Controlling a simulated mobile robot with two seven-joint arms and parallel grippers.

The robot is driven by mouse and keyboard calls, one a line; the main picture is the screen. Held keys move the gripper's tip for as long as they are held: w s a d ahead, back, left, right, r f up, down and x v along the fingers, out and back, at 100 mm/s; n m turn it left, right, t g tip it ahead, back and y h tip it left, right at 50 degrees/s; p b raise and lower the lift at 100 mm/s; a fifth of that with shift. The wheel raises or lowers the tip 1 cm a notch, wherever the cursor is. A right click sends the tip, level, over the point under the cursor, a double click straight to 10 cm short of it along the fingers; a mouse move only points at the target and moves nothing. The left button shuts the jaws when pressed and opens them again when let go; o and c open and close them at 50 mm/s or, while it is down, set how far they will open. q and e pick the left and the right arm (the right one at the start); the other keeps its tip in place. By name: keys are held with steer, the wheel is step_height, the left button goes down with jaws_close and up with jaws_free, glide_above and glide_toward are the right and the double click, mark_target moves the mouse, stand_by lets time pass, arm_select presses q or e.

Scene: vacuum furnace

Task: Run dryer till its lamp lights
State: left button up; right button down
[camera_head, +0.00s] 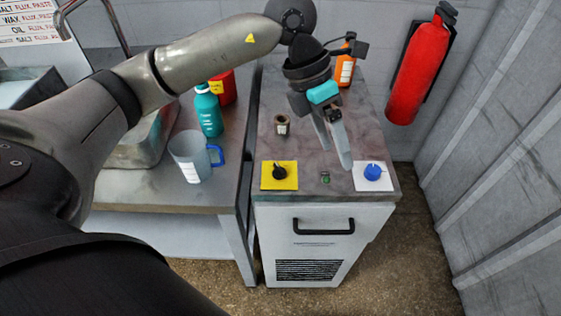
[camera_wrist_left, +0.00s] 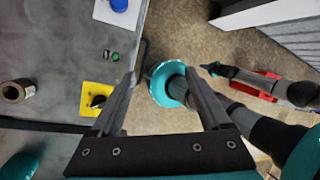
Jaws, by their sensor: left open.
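The dryer seems to be the white cabinet (camera_head: 318,235) with a black handle, a vent and a grey stone-like top. On its top are a black knob (camera_head: 280,172) on a yellow plate, a blue knob (camera_head: 372,172) on a white plate, and a small green lamp or button (camera_head: 325,178) between them. I cannot tell whether it is lit. My left gripper (camera_head: 337,158) is open and empty above the top, behind the green part. In the left wrist view, the black knob (camera_wrist_left: 97,101), green part (camera_wrist_left: 115,57) and blue knob (camera_wrist_left: 119,5) lie left of the open fingers (camera_wrist_left: 160,80).
A brown jar (camera_head: 282,125) and an orange bottle (camera_head: 345,70) stand on the cabinet top. A side table on the left holds a jug (camera_head: 190,158), a teal bottle (camera_head: 208,112) and a red container (camera_head: 225,88). A fire extinguisher (camera_head: 418,70) hangs at the back right.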

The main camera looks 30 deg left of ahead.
mark_target(280, 167)
arm_select(q)
steer(key=a+r+n+y, duration=0.1)
steer(key=a+y, duration=0.4)
steer(key=a, duration=0.7)
steer(key=f, duration=0.5)
steer(key=f+b, duration=0.1)
steer(key=f, duration=0.8)
steer(key=shift+w+d+f, duration=0.25)
steer(key=shift+w+f, duration=0.15)
steer(key=shift+c, duration=0.2)
jaws_close()
